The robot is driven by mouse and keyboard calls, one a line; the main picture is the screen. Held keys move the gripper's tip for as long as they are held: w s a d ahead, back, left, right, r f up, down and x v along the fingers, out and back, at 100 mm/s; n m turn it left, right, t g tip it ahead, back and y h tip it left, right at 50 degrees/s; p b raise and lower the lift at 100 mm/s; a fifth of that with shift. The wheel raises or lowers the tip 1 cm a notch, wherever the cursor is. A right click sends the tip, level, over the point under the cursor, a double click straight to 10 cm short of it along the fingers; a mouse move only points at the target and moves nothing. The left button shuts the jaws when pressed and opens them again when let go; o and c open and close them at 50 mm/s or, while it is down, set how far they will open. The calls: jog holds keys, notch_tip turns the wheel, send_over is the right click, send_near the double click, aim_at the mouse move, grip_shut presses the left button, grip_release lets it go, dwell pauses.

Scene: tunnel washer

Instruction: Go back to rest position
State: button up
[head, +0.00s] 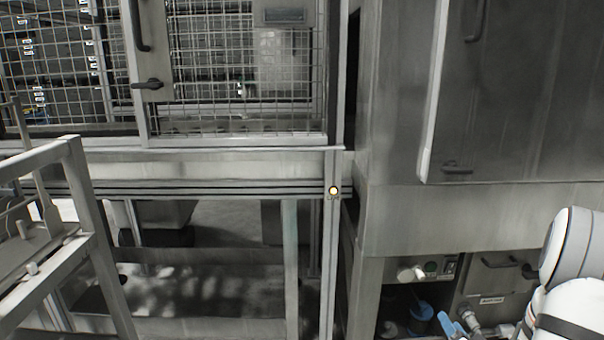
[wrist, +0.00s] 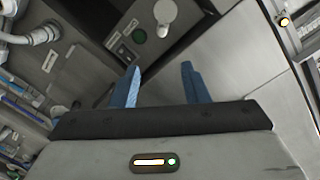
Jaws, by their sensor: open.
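My gripper (wrist: 161,78) shows in the wrist view with its two blue fingers apart and nothing between them. The fingers point up the picture toward a steel panel. That panel carries a white round knob (wrist: 165,13), a green button (wrist: 139,35) and a dark switch (wrist: 123,54). In the head view the same white knob (head: 405,274) and green button (head: 431,267) sit low on the machine at the right. My white arm shows at the lower right edge there. I cannot tell from these views whether a fingertip touches the panel.
A steel cabinet (head: 480,220) with a tall door fills the right. A mesh guard (head: 235,70) with black handles stands at the left, above an open frame. A metal stand (head: 75,215) is at the left edge. A lit yellow lamp (head: 333,190) sits on a post.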

jog(key=s+a+r+n+g+h+p, duration=0.15)
jog(key=a+r+g+p, duration=0.25)
jog(key=r+p, duration=0.55)
jog(key=s+a+r+n+g+h+p, duration=0.1)
jog(key=a+r+n+g+p, duration=0.4)
jog(key=r, duration=0.7)
jog(key=s+a+r+g+y+p, duration=0.1)
jog(key=s+a+r+g+p, duration=0.1)
jog(key=s+a+r+p, duration=0.3)
jog(key=s+a+r+n+g+y+p, duration=0.1)
jog(key=s+a+r+g+p, duration=0.2)
jog(key=s+a+r+p, duration=0.3)
jog(key=s+r+p, duration=0.1)
jog(key=s+r, duration=0.4)
jog(key=s, duration=0.1)
jog(key=shift+r+g, duration=0.25)
jog(key=shift+g, duration=0.05)
jog(key=shift+d, duration=0.1)
